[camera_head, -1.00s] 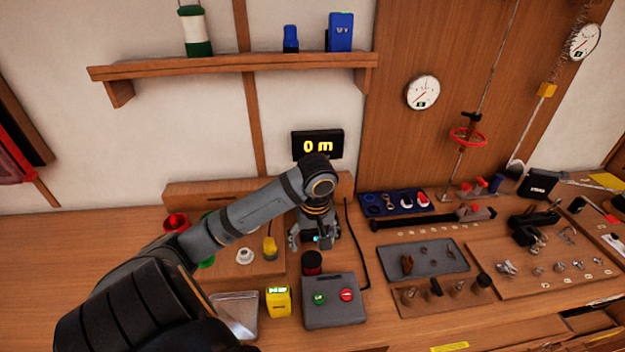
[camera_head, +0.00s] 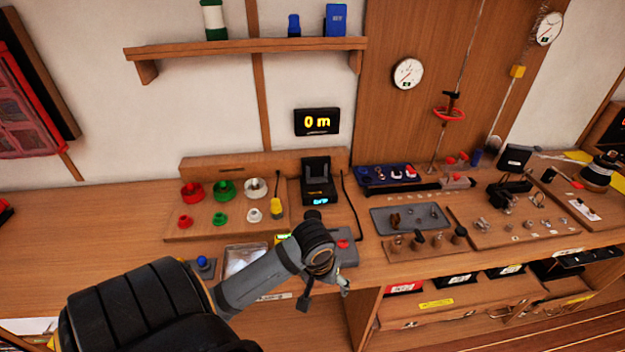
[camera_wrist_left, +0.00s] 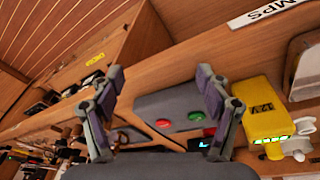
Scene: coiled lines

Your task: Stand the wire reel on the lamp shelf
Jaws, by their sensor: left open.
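Red (camera_head: 192,191), green (camera_head: 224,189) and white (camera_head: 255,188) round reel-like pieces sit on a wooden board on the bench. Smaller red, green and white pieces sit in front of them. I cannot tell which is the wire reel. A wooden wall shelf (camera_head: 210,50) above holds a green-and-white lantern (camera_head: 214,20) and two blue items; its middle is bare. My left gripper (camera_head: 325,292) is open by the bench's front edge, right of and nearer than the reels. In the left wrist view its fingers (camera_wrist_left: 160,85) are spread with nothing between them. My right gripper is not in view.
A grey box (camera_wrist_left: 178,112) with green and red buttons lies beyond the fingers, beside a yellow meter (camera_wrist_left: 262,115). A black stand (camera_head: 318,182) is under the "0 m" display (camera_head: 317,121). Tool trays fill the bench's right side.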

